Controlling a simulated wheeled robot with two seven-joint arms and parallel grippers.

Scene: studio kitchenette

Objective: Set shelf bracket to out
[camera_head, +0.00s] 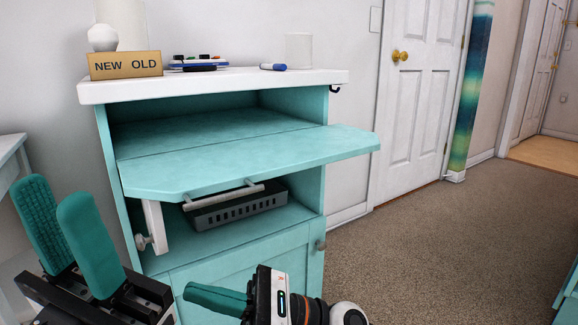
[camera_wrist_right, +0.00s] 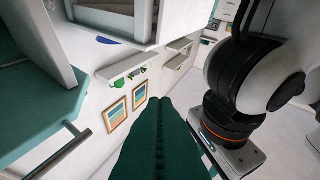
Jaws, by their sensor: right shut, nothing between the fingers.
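The teal hinged shelf leaf (camera_head: 250,157) sticks out from the front of the teal cabinet, roughly level. A white shelf bracket (camera_head: 155,228) with a round knob (camera_head: 142,242) shows below the leaf's left front corner. How far it is swung out is hard to tell. A pale bar handle (camera_head: 225,195) runs under the leaf's front edge. My left gripper (camera_head: 53,190) is open and empty, left of the bracket and apart from it. My right gripper (camera_head: 190,292) is shut and empty, below the bracket in front of the lower door. Its closed fingers (camera_wrist_right: 158,135) fill the lower middle of the right wrist view.
A grey slotted basket (camera_head: 240,206) sits in the compartment under the leaf. A "NEW OLD" sign (camera_head: 125,65), a blue marker (camera_head: 273,67) and a white cup (camera_head: 299,50) stand on the cabinet top. A white table (camera_head: 12,150) is at far left. Carpet (camera_head: 430,240) is clear at right.

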